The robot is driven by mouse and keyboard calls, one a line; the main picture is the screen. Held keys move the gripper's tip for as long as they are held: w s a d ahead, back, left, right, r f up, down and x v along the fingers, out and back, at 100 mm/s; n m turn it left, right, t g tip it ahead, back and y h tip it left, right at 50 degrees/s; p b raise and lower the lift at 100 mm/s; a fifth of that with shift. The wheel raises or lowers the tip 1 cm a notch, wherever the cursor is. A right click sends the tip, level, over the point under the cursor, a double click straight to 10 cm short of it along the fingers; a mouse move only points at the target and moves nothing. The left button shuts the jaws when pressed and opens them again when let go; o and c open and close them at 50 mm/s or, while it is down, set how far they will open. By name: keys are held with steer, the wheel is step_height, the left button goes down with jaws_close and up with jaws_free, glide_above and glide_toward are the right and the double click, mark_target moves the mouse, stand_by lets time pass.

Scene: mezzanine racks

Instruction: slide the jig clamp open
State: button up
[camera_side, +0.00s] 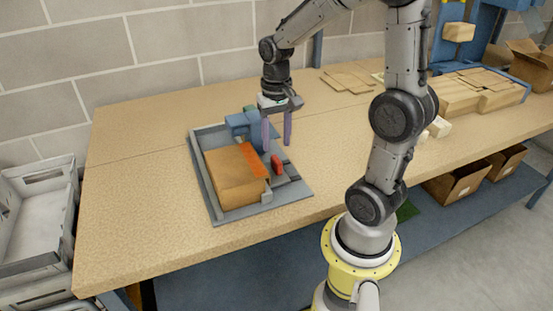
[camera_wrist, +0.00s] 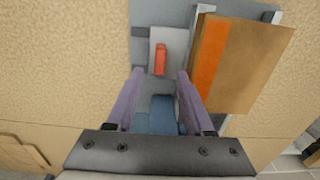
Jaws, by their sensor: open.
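The jig (camera_side: 303,196) is a grey plate with raised edges on the wooden bench. Its clamp has a red handle (camera_side: 277,166) on a light slide plate, to the right of a brown box (camera_side: 236,178) with an orange stripe. In the wrist view the red handle (camera_wrist: 160,59) stands ahead of and between my fingertips, with the box (camera_wrist: 240,62) to the right. A blue block (camera_side: 242,124) stands at the jig's back, partly behind my gripper. My gripper (camera_side: 276,148) points down above the jig, its purple fingers open and apart, with nothing seen between the tips.
Grey crates (camera_side: 37,210) stand left of the bench (camera_side: 135,190). Flat cardboard pieces (camera_side: 347,81) and stacked boxes (camera_side: 470,92) lie farther right. Bare bench lies left of the jig. Open cartons (camera_side: 460,184) sit on the lower shelf.

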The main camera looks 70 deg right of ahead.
mark_target(277, 159)
step_height(277, 159, down, 7)
steer(key=shift+r, duration=0.15)
jaws_close()
stand_by(0.4)
steer(key=shift+r, duration=0.1)
stand_by(1.0)
